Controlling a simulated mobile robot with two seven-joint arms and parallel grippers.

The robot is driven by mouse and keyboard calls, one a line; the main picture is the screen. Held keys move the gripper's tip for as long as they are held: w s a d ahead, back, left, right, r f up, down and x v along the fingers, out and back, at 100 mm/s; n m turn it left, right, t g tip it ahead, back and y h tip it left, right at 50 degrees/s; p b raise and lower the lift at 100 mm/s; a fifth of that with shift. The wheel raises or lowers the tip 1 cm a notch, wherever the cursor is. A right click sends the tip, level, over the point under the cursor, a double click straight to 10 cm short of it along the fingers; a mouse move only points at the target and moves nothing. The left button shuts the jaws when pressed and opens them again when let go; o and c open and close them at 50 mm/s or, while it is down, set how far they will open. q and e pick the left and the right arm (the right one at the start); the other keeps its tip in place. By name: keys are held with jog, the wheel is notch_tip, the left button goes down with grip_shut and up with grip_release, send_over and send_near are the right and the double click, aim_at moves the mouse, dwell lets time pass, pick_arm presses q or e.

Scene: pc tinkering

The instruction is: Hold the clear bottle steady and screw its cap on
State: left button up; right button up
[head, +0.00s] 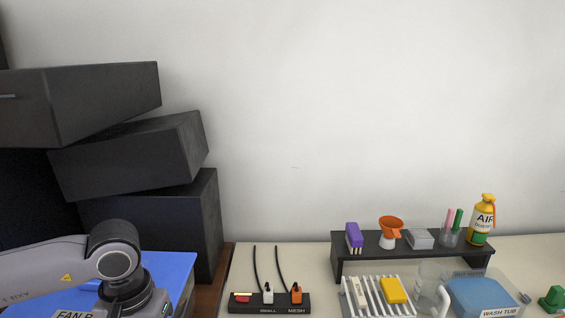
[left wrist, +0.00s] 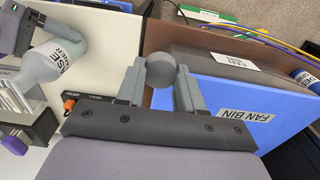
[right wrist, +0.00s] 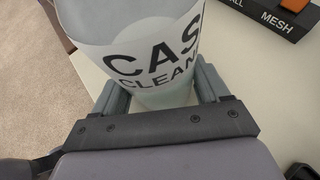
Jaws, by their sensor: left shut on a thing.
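The clear bottle (right wrist: 155,50), with black "CAS… CLEAN…" lettering, stands large between the fingers of my right gripper (right wrist: 160,92) in the right wrist view. The fingers meet its sides, and its top is cut off by the frame. The bottle also shows in the left wrist view (left wrist: 42,67), at the upper left. My left gripper (left wrist: 160,82) is shut on a small round grey cap (left wrist: 161,70), held at its fingertips. The cap is apart from the bottle. Neither the bottle nor the gripper fingers show in the head view.
A blue fan bin (left wrist: 225,95) lies beside my left gripper. A black holder (head: 268,304) with cables stands at the table front. A dark shelf (head: 338,252), a white rack (head: 362,297) and a wash tub (head: 490,296) are on the right. Black boxes (head: 130,160) are stacked at left.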

jog(key=c, duration=0.5)
pick_arm(q)
jog(key=shift+d, duration=0.1)
jog(key=w+d+r, duration=0.2)
jog(key=w+d, duration=0.1)
jog(key=d, duration=0.7)
jog(key=w+d+r, duration=0.3)
jog(key=w+d, duration=0.1)
jog(key=d, duration=0.7)
jog(key=shift+w+d+r+m, duration=0.15)
jog(key=shift+w+m, duration=0.15)
jog(key=shift+f, duration=2.4)
jog(key=shift+f, duration=1.25)
